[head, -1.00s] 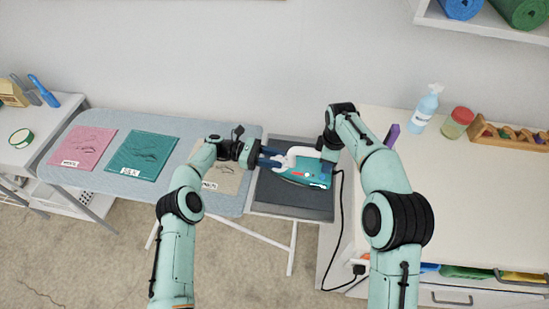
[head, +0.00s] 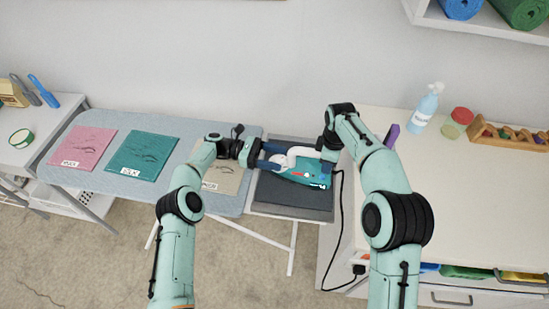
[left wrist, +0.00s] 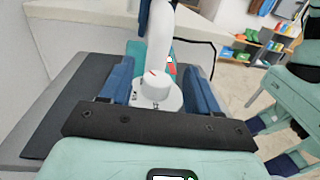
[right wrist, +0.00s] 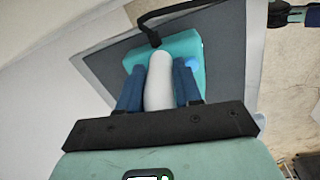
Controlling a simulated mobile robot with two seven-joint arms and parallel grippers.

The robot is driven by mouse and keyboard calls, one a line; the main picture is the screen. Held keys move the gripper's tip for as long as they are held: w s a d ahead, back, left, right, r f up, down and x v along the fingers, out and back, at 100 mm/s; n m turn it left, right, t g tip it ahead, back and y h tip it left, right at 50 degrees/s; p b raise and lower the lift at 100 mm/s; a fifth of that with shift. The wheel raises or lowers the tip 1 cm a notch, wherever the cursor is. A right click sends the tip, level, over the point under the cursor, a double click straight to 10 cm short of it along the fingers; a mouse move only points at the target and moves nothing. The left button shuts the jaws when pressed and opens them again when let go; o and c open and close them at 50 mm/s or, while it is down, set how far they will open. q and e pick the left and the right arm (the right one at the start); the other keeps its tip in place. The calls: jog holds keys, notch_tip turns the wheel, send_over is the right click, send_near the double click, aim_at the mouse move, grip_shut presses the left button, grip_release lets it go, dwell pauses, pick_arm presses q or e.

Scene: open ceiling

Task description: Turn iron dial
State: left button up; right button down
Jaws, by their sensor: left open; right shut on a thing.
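A teal iron (head: 313,174) with a white handle (head: 303,151) rests on the dark pad at the right end of the ironing board. My right gripper (head: 328,164) is shut on the handle; in the right wrist view its two blue fingers flank the white handle (right wrist: 159,82). My left gripper (head: 276,157) reaches in from the left at the handle's other end. In the left wrist view its open fingers stand on both sides of the round white dial (left wrist: 157,96), which has a red mark near its top. A gap shows between each finger and the dial.
The dark pad (head: 285,199) has free room in front of the iron. A black cord (head: 340,220) runs down at its right. Pink (head: 82,146) and teal (head: 142,155) cloths and a beige cloth (head: 222,180) lie on the board (head: 190,124).

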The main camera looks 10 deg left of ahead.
pick_arm(q)
notch_tip(320, 180, up, 10)
jog(key=shift+f, duration=0.25)
pick_arm(e)
jog(key=c, duration=0.7)
grip_release()
jog(key=shift+r, duration=0.1)
